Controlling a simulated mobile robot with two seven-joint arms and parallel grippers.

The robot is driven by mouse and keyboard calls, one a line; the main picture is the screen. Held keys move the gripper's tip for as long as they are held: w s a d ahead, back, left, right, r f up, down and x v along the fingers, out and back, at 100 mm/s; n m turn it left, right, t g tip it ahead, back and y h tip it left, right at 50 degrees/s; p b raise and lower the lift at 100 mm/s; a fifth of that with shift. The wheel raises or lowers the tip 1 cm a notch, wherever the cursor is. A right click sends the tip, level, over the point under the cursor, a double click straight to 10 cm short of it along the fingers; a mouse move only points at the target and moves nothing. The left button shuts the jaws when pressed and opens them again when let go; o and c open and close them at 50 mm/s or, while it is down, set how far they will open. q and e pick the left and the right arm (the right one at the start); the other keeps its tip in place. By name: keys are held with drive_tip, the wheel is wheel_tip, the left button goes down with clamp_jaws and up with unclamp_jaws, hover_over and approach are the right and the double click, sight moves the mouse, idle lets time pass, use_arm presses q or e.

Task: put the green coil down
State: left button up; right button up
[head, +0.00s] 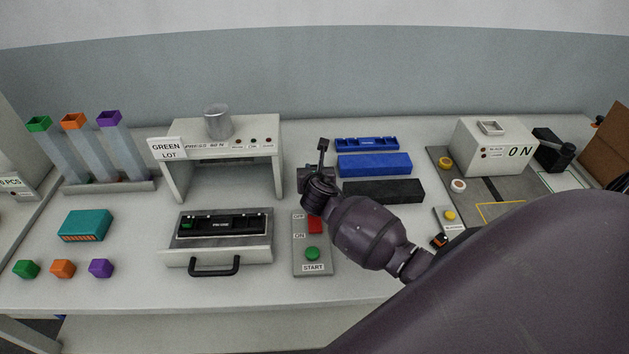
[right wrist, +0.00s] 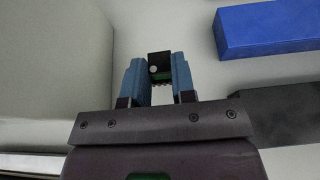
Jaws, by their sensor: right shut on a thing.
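My right gripper (head: 317,172) is above the table, between the grey press stand and the blue trays. My left gripper is not in view.
The press (head: 222,150) stands left, with an open drawer (head: 215,255) in front. A button panel (head: 313,262) is below my wrist. A blue block (head: 374,165) and black block (head: 383,191) lie right. A tester box (head: 493,148) reads ON.

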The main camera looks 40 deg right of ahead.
wheel_tip(320, 180, down, 3)
drive_tip(key=shift+r, duration=0.15)
drive_tip(key=shift+f+b, duration=0.3)
drive_tip(key=shift+f, duration=0.05)
drive_tip(key=shift+f, duration=0.1)
drive_tip(key=o, duration=0.9)
